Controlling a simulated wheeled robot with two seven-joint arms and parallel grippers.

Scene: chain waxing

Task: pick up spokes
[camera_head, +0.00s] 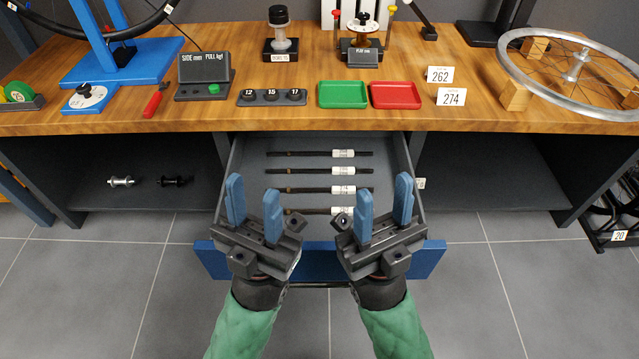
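Several bundles of dark spokes with white labels lie crosswise in an open grey drawer under the bench. The farthest bundle (312,153), the second (318,171) and the third (318,190) show well. The nearest bundle (320,211) is partly hidden by my grippers. My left gripper (254,208) is open and empty over the front left of the drawer. My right gripper (384,209) is open and empty over the front right. Both have blue fingers pointing away from me, apart from each other.
The drawer (405,160) has a blue front (317,262). The wooden bench (300,120) above holds a green tray (343,94), a red tray (395,95), a gauge (204,75), number cards and a wheel rim (510,80). Hubs (121,181) sit on the left shelf.

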